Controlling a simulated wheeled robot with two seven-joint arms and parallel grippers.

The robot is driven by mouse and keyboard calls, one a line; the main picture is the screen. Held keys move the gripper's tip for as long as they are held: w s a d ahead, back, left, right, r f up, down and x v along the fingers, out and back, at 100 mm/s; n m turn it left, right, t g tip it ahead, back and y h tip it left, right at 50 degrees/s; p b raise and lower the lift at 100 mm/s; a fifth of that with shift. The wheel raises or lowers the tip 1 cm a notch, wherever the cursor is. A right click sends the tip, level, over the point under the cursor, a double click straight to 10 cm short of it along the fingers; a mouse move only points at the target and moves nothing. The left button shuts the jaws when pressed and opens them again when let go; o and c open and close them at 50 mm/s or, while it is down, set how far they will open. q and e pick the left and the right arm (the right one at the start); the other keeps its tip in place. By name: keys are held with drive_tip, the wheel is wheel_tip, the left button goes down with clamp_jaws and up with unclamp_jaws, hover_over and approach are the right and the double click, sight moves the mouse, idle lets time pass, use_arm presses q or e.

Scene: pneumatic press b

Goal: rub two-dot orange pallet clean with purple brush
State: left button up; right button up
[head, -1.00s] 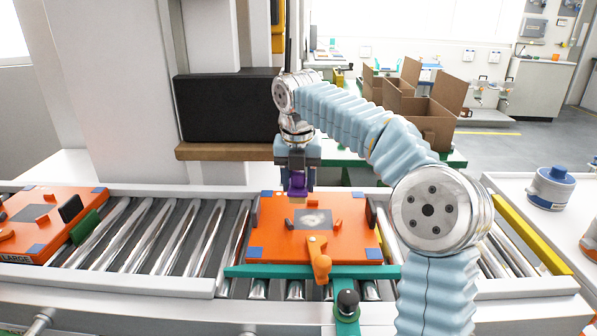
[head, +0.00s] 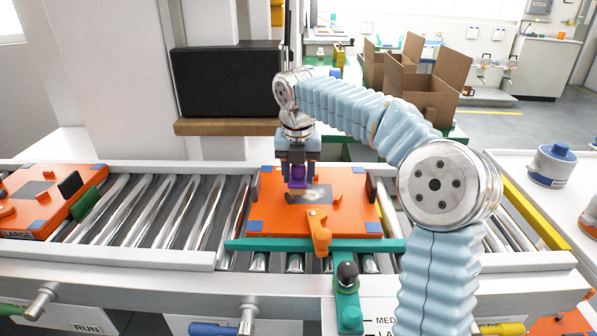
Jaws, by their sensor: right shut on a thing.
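An orange pallet (head: 275,222) with blue corner patches lies on the roller conveyor in the middle of the head view, behind a green bar. A pale grey smudge (head: 317,193) shows on its dark centre patch. I cannot make out any dots on it. My right gripper (head: 298,172) points down over the back of this pallet and is shut on the purple brush (head: 298,180). The brush is low, at the left edge of the smudge; I cannot tell whether it touches the pallet. My left gripper is not in view.
Another orange pallet (head: 38,222), marked LARGE, lies at the left end of the conveyor. A green bar (head: 285,244) and a black-knobbed lever (head: 347,275) stand in front of the middle pallet. Bare rollers (head: 150,215) lie between the pallets. A black block (head: 228,82) is behind.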

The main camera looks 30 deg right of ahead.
sight(328, 191)
drive_tip(key=shift+f, duration=0.2)
drive_tip(key=shift+s+d+r, duration=0.1)
drive_tip(key=shift+s+d, duration=0.35)
drive_tip(key=shift+d, duration=0.3)
drive_tip(key=shift+s+d+r, duration=0.1)
drive_tip(key=shift+s+d, duration=0.35)
drive_tip(key=shift+d, duration=0.25)
drive_tip(key=shift+s+d+f, duration=0.1)
drive_tip(key=shift+s+d, duration=0.35)
drive_tip(key=shift+d, duration=0.25)
drive_tip(key=shift+s+d+f, duration=0.1)
drive_tip(key=shift+s+d, duration=0.3)
drive_tip(key=shift+d, duration=0.3)
drive_tip(key=shift+s+d+r+p, duration=0.1)
drive_tip(key=shift+d+p, duration=0.05)
drive_tip(key=shift+p, duration=0.25)
drive_tip(key=shift+w+a, duration=0.5)
drive_tip(key=shift+a, duration=0.3)
drive_tip(key=shift+w+a, duration=0.45)
drive_tip(key=shift+a, duration=0.3)
drive_tip(key=shift+w+a+f, duration=0.1)
drive_tip(key=shift+w+a, duration=0.35)
drive_tip(key=shift+a, duration=0.3)
drive_tip(key=shift+w+a+f, duration=0.1)
drive_tip(key=shift+w+a, duration=0.3)
drive_tip(key=shift+a, duration=0.3)
